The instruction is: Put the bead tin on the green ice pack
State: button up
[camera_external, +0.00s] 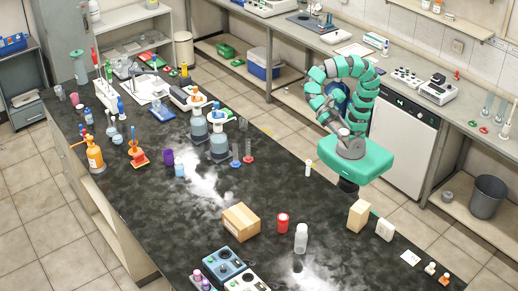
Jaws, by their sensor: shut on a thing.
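My green segmented arm curls in a loop above my green base. My gripper (340,131) appears low in the loop, small and partly lost among the arm links. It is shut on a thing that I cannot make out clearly. A blue rounded thing (338,96) shows inside the loop; I cannot tell whether it is held or stands behind. I cannot identify the bead tin for sure. A flat green thing (237,62) lies on the low shelf at the back, near the blue-and-white cooler; it may be the green ice pack.
The dark bench (215,265) runs in front of my base. On it stand a cardboard box (241,222), a red can (283,223), a white bottle (301,238) and a tan block (358,216). A cooler (263,62) stands on the low shelf. Tiled floor separates the benches.

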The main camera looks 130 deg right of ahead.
jog(key=w+d+f+m+t+h+p, duration=0.15)
jog(key=w+d+m+t, duration=0.35)
jog(key=w+d, duration=0.65)
jog(key=w+d+r+m+t+h+p, duration=0.15)
jog(key=w+d+m+t, duration=0.5)
jog(key=d, duration=0.85)
jog(key=w+d+m+t+h+p, duration=0.1)
jog(key=w+d+m+h, duration=0.15)
jog(key=d, duration=0.85)
jog(key=w+d+m+t+h, duration=0.1)
jog(key=w+d+m+h, duration=0.15)
jog(key=d, duration=0.95)
jog(key=s+d+m+g+h+p, duration=0.1)
jog(key=s+d+m+h, duration=0.3)
jog(key=d, duration=0.7)
jog(key=s+d+m+h+p, duration=0.1)
jog(key=s+d+m+h, duration=0.15)
jog(key=s+d, duration=0.6)
jog(key=s+d+m+g+h, duration=0.1)
jog(key=s+d+m+h, duration=0.2)
jog(key=d, duration=1.1)
jog(key=shift+h, duration=0.65)
jog(key=f+b, duration=0.1)
jog(key=f, duration=0.8)
jog(key=f+b, duration=0.1)
jog(key=f, duration=0.8)
jog(key=w+f+b, duration=0.1)
jog(key=f, duration=0.9)
